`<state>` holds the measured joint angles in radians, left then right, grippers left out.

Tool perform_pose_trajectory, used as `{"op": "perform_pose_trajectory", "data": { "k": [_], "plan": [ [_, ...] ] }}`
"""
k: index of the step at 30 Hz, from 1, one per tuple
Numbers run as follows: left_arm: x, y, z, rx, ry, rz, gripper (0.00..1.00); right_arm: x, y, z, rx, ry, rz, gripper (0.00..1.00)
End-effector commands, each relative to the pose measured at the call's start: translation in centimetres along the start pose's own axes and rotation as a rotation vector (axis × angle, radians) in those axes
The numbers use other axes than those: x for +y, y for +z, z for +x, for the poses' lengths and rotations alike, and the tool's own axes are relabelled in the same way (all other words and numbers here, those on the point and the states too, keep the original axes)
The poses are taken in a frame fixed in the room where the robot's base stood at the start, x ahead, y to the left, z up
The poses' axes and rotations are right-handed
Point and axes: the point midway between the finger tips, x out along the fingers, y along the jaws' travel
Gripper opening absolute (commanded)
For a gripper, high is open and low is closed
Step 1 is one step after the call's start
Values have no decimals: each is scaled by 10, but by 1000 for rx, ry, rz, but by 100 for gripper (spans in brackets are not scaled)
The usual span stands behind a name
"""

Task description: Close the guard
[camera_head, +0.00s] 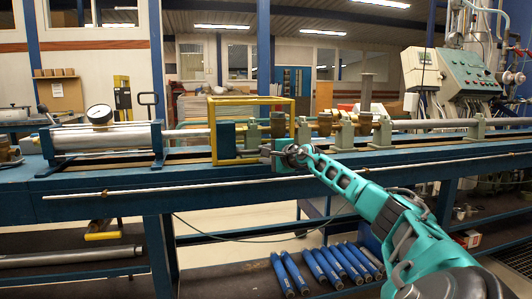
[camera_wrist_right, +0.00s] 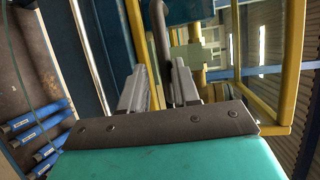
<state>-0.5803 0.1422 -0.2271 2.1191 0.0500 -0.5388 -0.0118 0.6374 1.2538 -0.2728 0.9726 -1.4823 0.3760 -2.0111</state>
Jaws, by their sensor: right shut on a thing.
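The guard (camera_head: 212,130) is a yellow box-like frame standing on the blue bench, around part of the shaft line and a brass fitting (camera_head: 278,125). Its yellow bars also show in the right wrist view (camera_wrist_right: 293,60), along the right side and behind the fingers. My right gripper (camera_head: 270,152) is at the lower front right of the frame. In the right wrist view its two grey fingers (camera_wrist_right: 158,88) are on either side of a dark curved handle (camera_wrist_right: 160,35) and shut on it. Where the handle joins the guard is not clear. My left gripper is not in view.
A cylinder with a round gauge (camera_head: 99,114) is at the left of the bench (camera_head: 120,185). More brass fittings and pedestals (camera_head: 382,132) stand along the shaft to the right. A green control box (camera_head: 462,75) is at the back right. Several blue bars (camera_head: 325,268) lie on the lower shelf.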

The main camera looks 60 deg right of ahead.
Motion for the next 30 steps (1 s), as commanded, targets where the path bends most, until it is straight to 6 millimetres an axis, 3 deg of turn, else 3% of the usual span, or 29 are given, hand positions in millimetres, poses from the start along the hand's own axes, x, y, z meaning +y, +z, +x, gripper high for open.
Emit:
{"op": "perform_pose_trajectory", "data": {
  "k": [1, 7, 17, 30],
  "plan": [
    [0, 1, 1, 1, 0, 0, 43, 16, 2, 3, -4, 32, -3, 23],
    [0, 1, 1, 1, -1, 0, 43, 15, 1, 2, -4, 32, -5, 41],
    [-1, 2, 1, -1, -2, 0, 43, 13, 0, 0, -1, 28, -7, 41],
    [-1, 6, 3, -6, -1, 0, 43, 10, 0, -24, 0, 23, -11, 41]
  ]
}}
